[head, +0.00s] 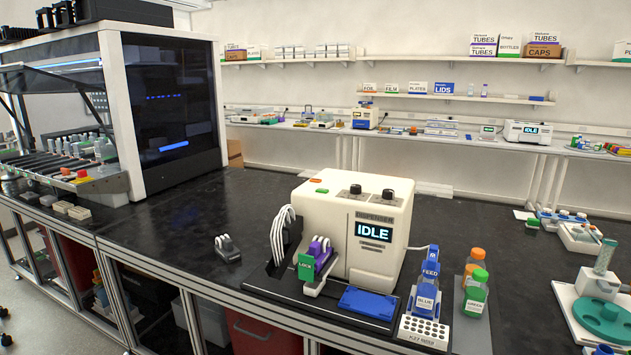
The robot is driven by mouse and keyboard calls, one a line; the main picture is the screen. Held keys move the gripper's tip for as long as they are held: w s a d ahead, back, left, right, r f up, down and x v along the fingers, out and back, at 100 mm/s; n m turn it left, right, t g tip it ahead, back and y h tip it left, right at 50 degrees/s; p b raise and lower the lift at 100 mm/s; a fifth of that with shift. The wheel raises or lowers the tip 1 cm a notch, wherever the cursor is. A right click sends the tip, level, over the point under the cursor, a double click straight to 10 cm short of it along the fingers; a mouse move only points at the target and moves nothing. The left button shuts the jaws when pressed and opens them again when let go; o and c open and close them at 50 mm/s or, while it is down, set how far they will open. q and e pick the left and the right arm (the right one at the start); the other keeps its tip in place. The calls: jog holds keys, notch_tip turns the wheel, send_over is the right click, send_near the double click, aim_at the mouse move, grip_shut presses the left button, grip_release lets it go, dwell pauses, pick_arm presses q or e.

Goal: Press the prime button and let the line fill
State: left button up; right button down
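A cream dispenser (330,215) stands on the black bench, its display (374,231) reading IDLE. Two dark knobs are on its top, with a small orange button (315,181) and a small green one (322,190) at the top left; I cannot read which is prime. White tubing (281,232) loops at its left side, beside a purple part and a green LOCK tag (305,267). A blue FEED bottle (430,268) stands to the right with a thin line running to the dispenser. Whether the line holds liquid is too small to tell. Neither gripper is in view.
A blue pad (367,303) lies before the dispenser. A small grey device (227,249) sits at left. A large enclosed instrument (170,110) fills the back left. Bench left of the dispenser is mostly clear.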

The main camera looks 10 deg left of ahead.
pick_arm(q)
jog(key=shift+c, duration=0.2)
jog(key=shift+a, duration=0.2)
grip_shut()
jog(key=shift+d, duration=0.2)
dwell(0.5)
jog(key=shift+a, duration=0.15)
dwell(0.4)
